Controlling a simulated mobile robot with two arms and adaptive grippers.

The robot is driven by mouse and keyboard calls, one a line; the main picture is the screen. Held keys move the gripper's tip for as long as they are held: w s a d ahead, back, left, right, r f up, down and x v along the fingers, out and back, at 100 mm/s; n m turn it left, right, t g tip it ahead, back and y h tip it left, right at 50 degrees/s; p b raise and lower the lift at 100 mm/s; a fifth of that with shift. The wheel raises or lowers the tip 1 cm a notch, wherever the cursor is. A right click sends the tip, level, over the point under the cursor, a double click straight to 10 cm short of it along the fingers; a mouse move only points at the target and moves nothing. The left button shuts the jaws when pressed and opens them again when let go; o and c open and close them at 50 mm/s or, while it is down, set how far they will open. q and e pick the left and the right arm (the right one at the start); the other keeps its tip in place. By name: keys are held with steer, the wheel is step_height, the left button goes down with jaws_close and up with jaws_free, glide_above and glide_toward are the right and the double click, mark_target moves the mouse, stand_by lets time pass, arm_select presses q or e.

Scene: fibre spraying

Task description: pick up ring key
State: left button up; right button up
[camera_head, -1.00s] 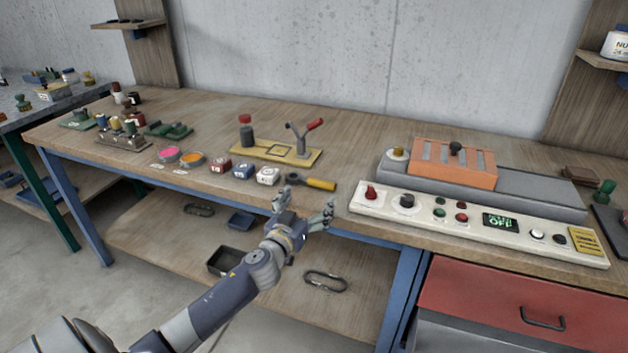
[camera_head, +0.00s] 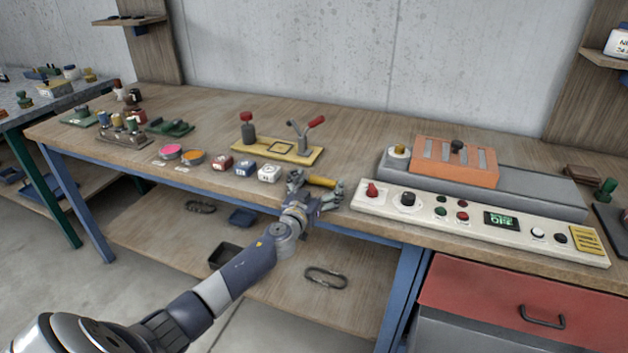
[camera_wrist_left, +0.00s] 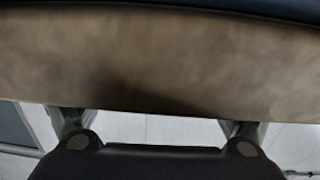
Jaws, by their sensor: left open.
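The ring key lies near the front edge of the workbench in the head view, and its yellow handle (camera_head: 321,181) shows between the fingers of my left gripper (camera_head: 316,187). Its dark ring end is mostly hidden behind the left finger. My left gripper is open, with its fingers spread on either side of the handle; whether it touches the key I cannot tell. The left wrist view shows the two fingers at the sides and a brown surface across the top, but I cannot make out the key there. My right gripper is in neither view.
A white control panel (camera_head: 480,222) is to the right. Bare wood (camera_head: 350,152) lies behind the key.

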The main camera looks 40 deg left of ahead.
arm_select(q)
steer(key=c, duration=1.2)
steer(key=shift+r, duration=0.1)
